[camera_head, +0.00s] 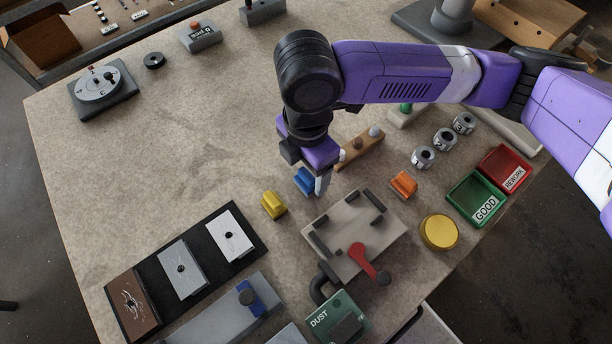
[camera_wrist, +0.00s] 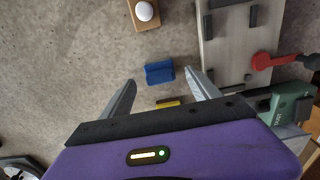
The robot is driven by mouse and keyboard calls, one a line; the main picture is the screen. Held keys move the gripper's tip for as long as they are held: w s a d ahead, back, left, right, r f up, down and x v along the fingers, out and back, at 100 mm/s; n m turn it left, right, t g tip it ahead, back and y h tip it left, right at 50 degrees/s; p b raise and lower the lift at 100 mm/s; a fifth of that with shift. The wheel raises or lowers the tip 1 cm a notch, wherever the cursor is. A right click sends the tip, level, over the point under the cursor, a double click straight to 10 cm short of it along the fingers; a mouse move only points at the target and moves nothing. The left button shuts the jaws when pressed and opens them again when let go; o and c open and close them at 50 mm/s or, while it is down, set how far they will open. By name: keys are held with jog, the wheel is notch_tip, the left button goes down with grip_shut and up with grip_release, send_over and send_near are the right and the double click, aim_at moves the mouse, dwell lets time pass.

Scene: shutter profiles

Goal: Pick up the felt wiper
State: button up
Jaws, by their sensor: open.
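No label marks the felt wiper, and I cannot tell for sure which thing it is. Three small ridged blocks of like shape lie on the bench: a blue block (camera_head: 304,181), a yellow block (camera_head: 273,205) and an orange block (camera_head: 403,184). My gripper (camera_wrist: 160,78) is open and empty, above the blue block. In the wrist view the blue block (camera_wrist: 159,72) shows between the fingertips, and the yellow block (camera_wrist: 168,103) shows partly, cut off by my gripper body. In the head view a finger partly hides the blue block.
A grey fixture plate (camera_head: 345,232) with a red lever (camera_head: 362,258) stands close by. A green DUST box (camera_head: 335,318) holds a dark block. Green GOOD (camera_head: 474,199) and red REWORK trays (camera_head: 505,168) are right. The bench's left middle is clear.

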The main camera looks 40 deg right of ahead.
aim_at(307, 175)
jog(key=shift+f, duration=1.25)
jog(key=c, duration=1.5)
jog(key=shift+r, duration=0.1)
notch_tip(307, 175, up, 20)
jog(key=shift+f, duration=0.1)
